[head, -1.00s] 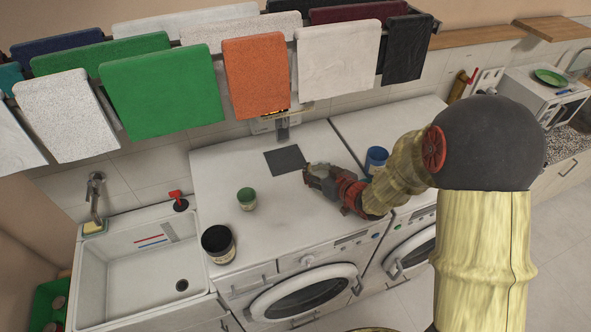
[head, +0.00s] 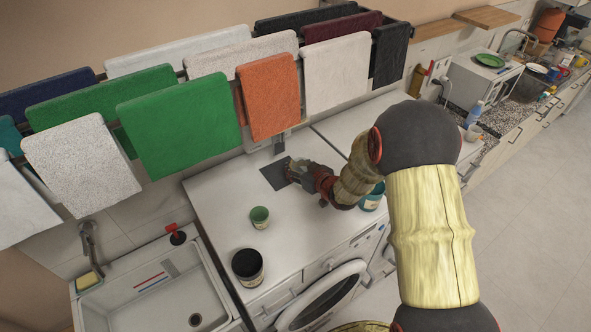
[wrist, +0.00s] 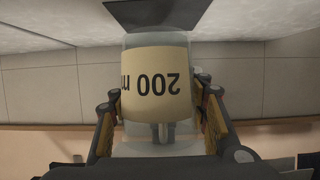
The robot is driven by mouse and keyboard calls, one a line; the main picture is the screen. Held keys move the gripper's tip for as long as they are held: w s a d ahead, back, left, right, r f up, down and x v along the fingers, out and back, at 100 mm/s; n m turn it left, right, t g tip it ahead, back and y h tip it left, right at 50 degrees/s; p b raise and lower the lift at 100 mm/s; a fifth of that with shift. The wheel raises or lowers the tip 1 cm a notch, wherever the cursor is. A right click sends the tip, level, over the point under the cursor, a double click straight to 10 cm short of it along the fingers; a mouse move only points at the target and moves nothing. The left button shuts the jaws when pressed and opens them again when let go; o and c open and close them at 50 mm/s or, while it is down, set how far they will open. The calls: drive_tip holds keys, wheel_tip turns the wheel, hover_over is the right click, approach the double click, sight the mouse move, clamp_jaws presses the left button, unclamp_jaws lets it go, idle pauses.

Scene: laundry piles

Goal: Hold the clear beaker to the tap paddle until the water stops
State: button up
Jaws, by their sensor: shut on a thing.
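My gripper (head: 291,170) is low over the right part of a dark grey mat (head: 272,181) on the white machine top. In the wrist view, its fingers (wrist: 158,105) are shut on the sides of the clear beaker (wrist: 158,82), with a cream "200 m…" label that appears upside down. In the head view the beaker is mostly hidden by my gripper. A narrow dark grey part, seemingly the tap paddle (head: 279,146), shows at the wall behind the mat. A dark shape shows through the beaker; contact and water cannot be made out.
A green cup (head: 260,223) and a black-topped jar (head: 247,277) stand toward the left front. A blue-green container (head: 373,202) stands right of my wrist. Hanging towels, including an orange one (head: 268,95), overhang the wall. A white sink (head: 190,268) lies left.

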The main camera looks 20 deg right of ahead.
sight(280, 150)
drive_tip(key=w, duration=0.2)
drive_tip(key=w+a, duration=0.1)
drive_tip(key=w, duration=0.1)
drive_tip(key=w+a, duration=0.1)
drive_tip(key=w, duration=0.1)
drive_tip(key=shift+w+a, duration=0.1)
drive_tip(key=shift+a, duration=0.05)
drive_tip(key=shift+w+a+b, duration=0.2)
drive_tip(key=shift+w, duration=0.4)
drive_tip(key=shift+w+a+b, duration=0.15)
drive_tip(key=shift+w+b, duration=0.05)
drive_tip(key=shift+w, duration=0.5)
idle(0.4)
drive_tip(key=shift+s+d, duration=0.25)
drive_tip(key=shift+s, duration=0.55)
drive_tip(key=shift+s+d, duration=0.25)
drive_tip(key=shift+s, duration=0.55)
drive_tip(key=shift+s+d, duration=0.25)
drive_tip(key=shift+s, duration=0.55)
drive_tip(key=shift+s+d, duration=0.5)
drive_tip(key=shift+s, duration=1.1)
drive_tip(key=shift+s+d, duration=0.55)
drive_tip(key=shift+s, duration=1.05)
drive_tip(key=shift+s+d, duration=0.5)
drive_tip(key=shift+s, duration=1.1)
